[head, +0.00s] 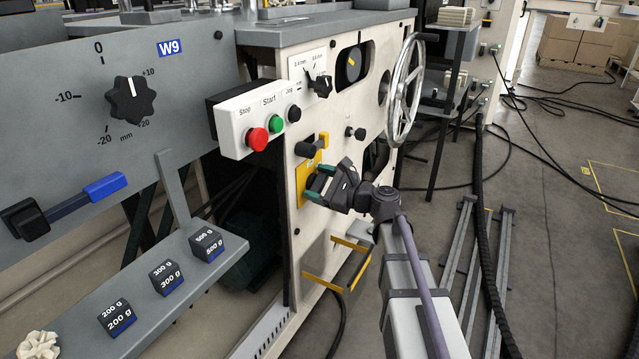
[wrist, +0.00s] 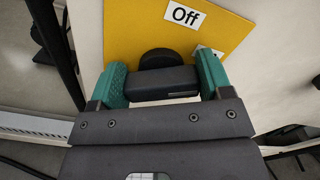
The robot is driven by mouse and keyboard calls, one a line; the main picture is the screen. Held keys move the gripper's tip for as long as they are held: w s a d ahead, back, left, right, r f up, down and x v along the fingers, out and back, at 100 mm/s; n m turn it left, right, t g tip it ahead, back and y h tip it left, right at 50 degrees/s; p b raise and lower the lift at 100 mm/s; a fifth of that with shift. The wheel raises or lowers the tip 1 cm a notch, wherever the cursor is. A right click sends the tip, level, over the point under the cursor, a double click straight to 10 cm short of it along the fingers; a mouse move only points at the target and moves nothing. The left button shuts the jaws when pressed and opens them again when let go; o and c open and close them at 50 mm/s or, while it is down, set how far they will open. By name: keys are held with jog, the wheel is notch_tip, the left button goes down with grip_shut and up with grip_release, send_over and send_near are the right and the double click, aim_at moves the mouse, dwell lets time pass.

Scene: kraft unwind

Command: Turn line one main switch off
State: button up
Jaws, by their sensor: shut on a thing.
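The switch is a dark handle (wrist: 163,84) with a round black hub on a yellow plate (wrist: 125,35). A white "Off" label (wrist: 185,14) sits above the handle and slightly right of it in the wrist view. A second label (wrist: 207,51) is mostly hidden behind the right finger. My gripper (wrist: 162,85) is shut on the handle, one teal finger at each end. Where the handle points is not clear.
A box with a red stop button (head: 257,139), a green start button (head: 276,123) and a black button juts out above left. A dark lever (head: 310,148) sits just above the plate. A spoked handwheel (head: 404,90) stands to the right. Yellow-edged brackets (head: 325,284) lie below.

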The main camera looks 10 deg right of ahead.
jog(key=n, duration=0.6)
jog(key=shift+s+a+f, duration=0.1)
jog(key=shift+f, duration=0.1)
jog(key=n, duration=0.6)
jog(key=shift+f+b, duration=0.15)
jog(key=shift+b, duration=0.2)
jog(key=o, duration=0.9)
jog(key=v, duration=1.1)
jog(key=shift+a, duration=0.1)
jog(key=shift+s+a, duration=0.1)
